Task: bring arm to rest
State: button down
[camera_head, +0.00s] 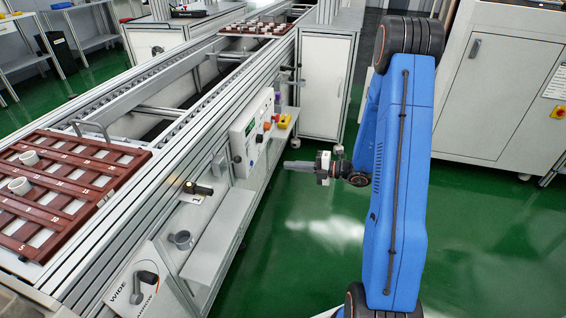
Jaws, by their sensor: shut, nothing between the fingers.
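My blue arm stands upright on the right of the head view, over the green floor. My gripper (299,166) points left from the arm's wrist, level with the conveyor's side panel and apart from it. Its fingers are shut and hold nothing. The arm touches nothing that I can see.
The conveyor (185,120) runs along the left. A brown tray (125,160) with a few white pots lies on it near me, and another tray (240,30) stands far back. Open green floor (320,240) lies below the gripper. White cabinets (500,80) stand at the right.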

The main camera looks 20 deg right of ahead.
jog(key=shift+s+d, duration=0.1)
jog(key=s+a+r+n+g+h, duration=0.2)
jog(key=s+a+r+n+g, duration=0.4)
jog(key=s+n, duration=0.45)
jog(key=s+a+r+n+g+h, duration=0.1)
jog(key=s+a+r+n+g, duration=0.2)
jog(key=s+a+r+n, duration=0.55)
jog(key=s+d+r+n+t+h, duration=0.2)
jog(key=s+d+n+h, duration=0.3)
jog(key=s+n, duration=0.3)
jog(key=s+d+r+n+t+h, duration=0.2)
jog(key=s+d+r+n+h, duration=0.2)
jog(key=s+n, duration=0.5)
jog(key=d+n+h, duration=0.1)
jog(key=d+n, duration=0.1)
jog(key=n, duration=0.5)
jog(key=shift+s+r, duration=0.2)
jog(key=shift+r, duration=0.2)
